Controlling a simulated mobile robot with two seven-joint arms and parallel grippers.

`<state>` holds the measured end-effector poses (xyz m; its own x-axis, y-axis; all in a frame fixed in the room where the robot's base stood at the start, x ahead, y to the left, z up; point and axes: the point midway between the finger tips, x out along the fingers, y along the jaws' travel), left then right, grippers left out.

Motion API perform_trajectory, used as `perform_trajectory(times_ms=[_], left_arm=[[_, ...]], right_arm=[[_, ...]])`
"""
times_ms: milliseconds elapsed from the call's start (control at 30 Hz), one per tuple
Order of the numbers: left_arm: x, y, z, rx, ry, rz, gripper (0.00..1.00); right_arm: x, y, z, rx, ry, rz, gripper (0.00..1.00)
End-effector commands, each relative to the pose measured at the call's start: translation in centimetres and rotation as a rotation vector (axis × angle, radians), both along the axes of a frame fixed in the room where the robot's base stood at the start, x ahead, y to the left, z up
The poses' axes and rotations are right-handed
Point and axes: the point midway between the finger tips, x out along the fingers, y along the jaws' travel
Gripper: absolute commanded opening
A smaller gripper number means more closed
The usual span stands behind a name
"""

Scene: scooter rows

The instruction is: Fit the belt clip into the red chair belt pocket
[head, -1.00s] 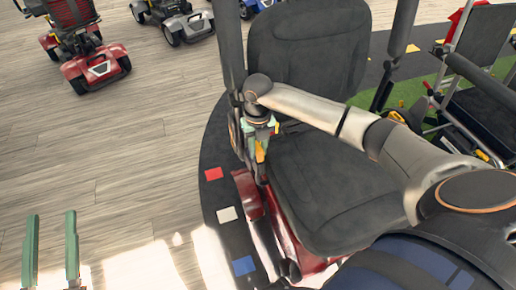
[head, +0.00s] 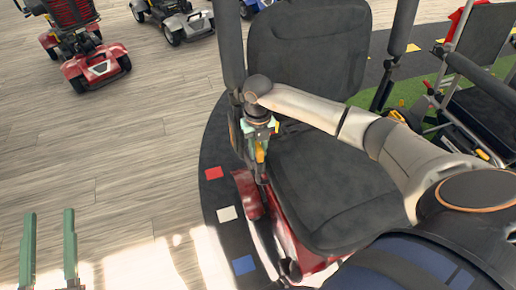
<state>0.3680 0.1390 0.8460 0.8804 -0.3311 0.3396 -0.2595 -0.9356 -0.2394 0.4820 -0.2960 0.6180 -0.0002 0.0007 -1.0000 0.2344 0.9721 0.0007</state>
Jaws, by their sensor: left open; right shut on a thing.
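The red chair (head: 325,190) is a mobility scooter seat with dark grey cushions on a red base. My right gripper (head: 261,146) reaches across the seat to its left edge, pointing down beside the armrest post. It is shut on a small yellow-orange piece (head: 260,153), seemingly the belt clip, just above the red side of the base. The belt pocket cannot be made out; the gripper and seat edge may hide it. My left gripper (head: 49,212) is open and empty at the lower left, its two green fingers apart over the floor.
The scooter stands on a dark mat with red (head: 214,173), white (head: 227,214) and blue (head: 243,265) squares. Other scooters (head: 90,50) stand at the back left. A wheelchair (head: 480,75) is at the right. The wooden floor at left is clear.

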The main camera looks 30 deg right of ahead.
Motion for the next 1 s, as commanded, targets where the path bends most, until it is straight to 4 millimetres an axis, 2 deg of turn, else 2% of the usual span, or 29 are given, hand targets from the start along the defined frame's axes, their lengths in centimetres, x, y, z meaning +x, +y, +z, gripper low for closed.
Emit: perform_trajectory(times_ms=[467,500,767,1000], left_arm=[[0.00,0.00,0.05,0.000,-0.001,0.000,0.50],[0.00,0.00,0.05,0.000,-0.001,0.000,0.50],[0.00,0.00,0.05,0.000,-0.001,0.000,0.50],[0.01,0.00,0.03,0.000,-0.001,0.000,0.50]], right_arm=[[0.01,-0.02,0.03,0.000,-0.001,0.000,0.00],[0.01,-0.02,0.03,0.000,-0.001,0.000,0.31],[0.01,-0.01,0.02,-0.001,0.000,0.000,0.61],[-0.02,-0.01,-0.01,-0.001,0.001,0.000,0.62]])
